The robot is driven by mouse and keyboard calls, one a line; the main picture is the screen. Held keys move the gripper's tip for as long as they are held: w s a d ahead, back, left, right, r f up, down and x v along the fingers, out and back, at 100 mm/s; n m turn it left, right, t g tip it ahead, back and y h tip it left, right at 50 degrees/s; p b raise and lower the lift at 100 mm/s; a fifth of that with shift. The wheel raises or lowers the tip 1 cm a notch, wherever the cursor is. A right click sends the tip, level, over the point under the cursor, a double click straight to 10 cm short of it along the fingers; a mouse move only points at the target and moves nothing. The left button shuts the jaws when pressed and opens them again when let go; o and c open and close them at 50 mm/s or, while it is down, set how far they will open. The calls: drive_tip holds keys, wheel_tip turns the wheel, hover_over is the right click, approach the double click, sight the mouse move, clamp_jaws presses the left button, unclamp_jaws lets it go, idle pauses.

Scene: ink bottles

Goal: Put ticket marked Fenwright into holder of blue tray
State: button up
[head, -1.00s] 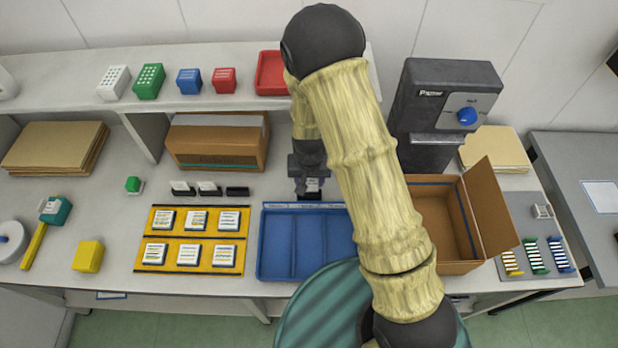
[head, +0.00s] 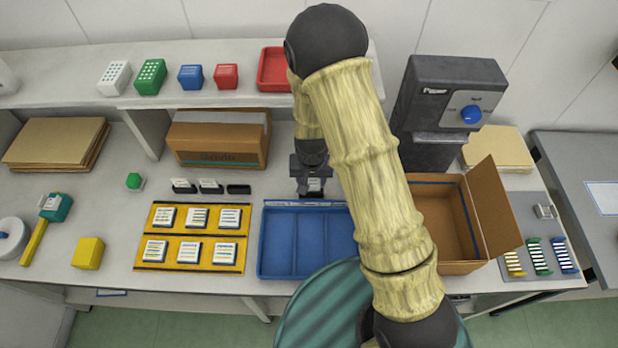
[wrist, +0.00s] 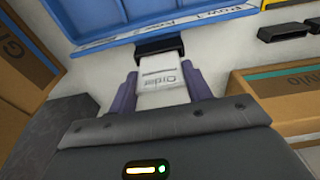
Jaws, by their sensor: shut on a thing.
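My gripper (wrist: 164,92) is shut on a white ticket (wrist: 160,73); its print is too small and turned to read surely. In the head view the gripper (head: 313,186) is just behind the back edge of the blue tray (head: 262,240). In the wrist view a black holder (wrist: 158,47) is between the ticket's far end and the blue tray (wrist: 122,38). The ticket's end meets or overlaps the holder; I cannot tell whether it is seated in it. The tray has empty compartments and a labelled back rim.
Left of the gripper, two black holders with white tickets (head: 183,185) and an empty one (head: 238,189) stand in a row. A yellow board (head: 190,232) with cards lies in front. A closed carton (head: 218,140) stands behind, an open carton (head: 445,220) to the right.

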drive_tip(key=shift+s+d, duration=0.1)
drive_tip(key=shift+f, duration=0.1)
idle(0.5)
drive_tip(key=shift+f+b, duration=0.5)
drive_tip(key=shift+f, duration=0.15)
idle(0.4)
drive_tip(key=o, duration=1)
drive_tip(key=shift+r, duration=0.1)
drive_tip(key=r, duration=0.5)
drive_tip(key=s+r+b, duration=0.1)
drive_tip(key=r, duration=0.5)
drive_tip(key=s+r+b, duration=0.1)
drive_tip(key=r, duration=0.5)
drive_tip(key=shift+r, duration=0.1)
